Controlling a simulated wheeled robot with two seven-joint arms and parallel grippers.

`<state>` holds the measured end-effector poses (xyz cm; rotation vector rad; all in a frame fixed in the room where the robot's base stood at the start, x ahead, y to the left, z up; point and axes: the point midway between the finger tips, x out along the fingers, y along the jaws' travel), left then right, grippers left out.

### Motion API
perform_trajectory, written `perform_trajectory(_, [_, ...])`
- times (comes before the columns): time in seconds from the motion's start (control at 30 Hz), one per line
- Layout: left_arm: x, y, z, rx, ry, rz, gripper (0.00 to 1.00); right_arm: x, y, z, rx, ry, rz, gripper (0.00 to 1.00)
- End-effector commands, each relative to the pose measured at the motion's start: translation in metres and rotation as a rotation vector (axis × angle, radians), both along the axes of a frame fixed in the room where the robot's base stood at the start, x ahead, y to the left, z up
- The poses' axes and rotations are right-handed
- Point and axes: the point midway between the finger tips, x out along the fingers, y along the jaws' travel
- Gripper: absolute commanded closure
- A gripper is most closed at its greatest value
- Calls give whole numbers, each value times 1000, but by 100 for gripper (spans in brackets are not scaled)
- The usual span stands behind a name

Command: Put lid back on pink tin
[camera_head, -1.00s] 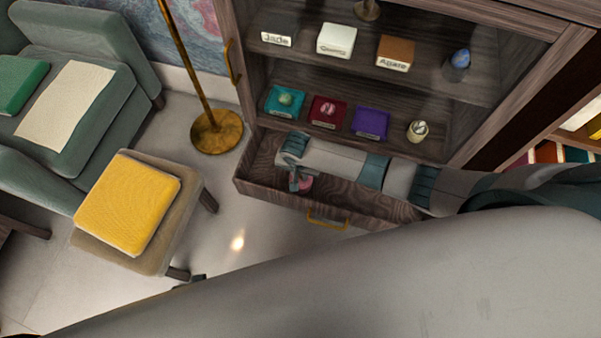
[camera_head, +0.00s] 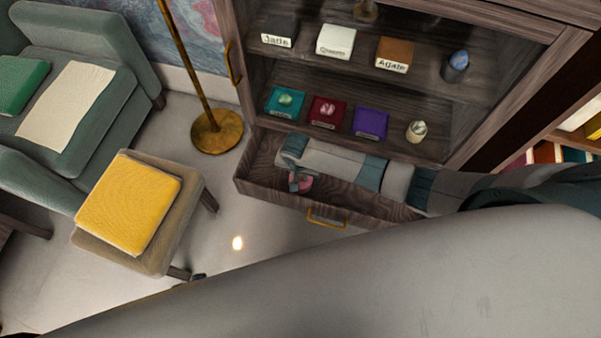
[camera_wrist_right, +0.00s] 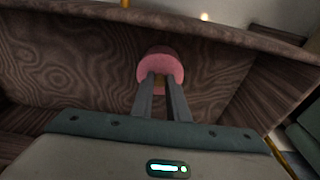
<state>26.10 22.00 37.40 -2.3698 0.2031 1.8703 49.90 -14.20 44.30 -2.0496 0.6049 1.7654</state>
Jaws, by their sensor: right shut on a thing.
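A small round pink thing (camera_head: 305,182) lies in view at the left part of the open drawer. It also shows in the wrist view (camera_wrist_right: 161,62), at the ends of the two fingers. I cannot tell whether it is the tin, its lid or both together. My right gripper (camera_head: 294,181) reaches down into the drawer from the right and is shut on this pink thing. In the wrist view its fingers (camera_wrist_right: 161,85) are close together and cover the thing's near side. No separate second pink piece shows. My left gripper's fingers do not show.
The drawer (camera_head: 375,204) is pulled out below a cabinet whose shelves (camera_head: 300,65) hold boxes and small stones. A yellow-topped footstool (camera_head: 130,203), a brass lamp base (camera_head: 217,134) and an armchair (camera_head: 95,60) stand left. My grey arm covers the lower right.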

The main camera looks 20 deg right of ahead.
Motion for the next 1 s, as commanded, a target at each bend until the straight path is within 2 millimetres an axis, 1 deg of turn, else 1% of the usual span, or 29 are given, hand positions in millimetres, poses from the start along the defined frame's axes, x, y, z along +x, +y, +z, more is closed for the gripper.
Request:
perform_trajectory(0.4, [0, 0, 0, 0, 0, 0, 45, 0, 0, 0, 1, -1, 0, 100])
perform_trajectory(0.43, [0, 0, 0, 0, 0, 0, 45, 0, 0, 0, 1, -1, 0, 83])
perform_trajectory(0.47, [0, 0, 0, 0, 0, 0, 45, 0, 0, 0, 1, -1, 0, 76])
perform_trajectory(0.5, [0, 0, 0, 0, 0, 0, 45, 0, 0, 0, 1, -1, 0, 67])
perform_trajectory(0.53, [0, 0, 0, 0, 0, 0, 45, 0, 0, 0, 1, -1, 0, 64])
perform_trajectory(0.73, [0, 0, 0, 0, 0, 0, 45, 0, 0, 0, 0, -1, 0, 64])
perform_trajectory(0.77, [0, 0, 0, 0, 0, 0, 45, 0, 0, 0, -1, -1, 0, 57])
perform_trajectory(0.8, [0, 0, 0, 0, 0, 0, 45, 0, 0, 0, -1, -1, 0, 47])
perform_trajectory(0.83, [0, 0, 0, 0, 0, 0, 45, 0, 0, 0, -1, -1, 0, 45])
perform_trajectory(1.0, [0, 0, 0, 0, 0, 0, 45, 0, 0, 0, -1, -1, 0, 45])
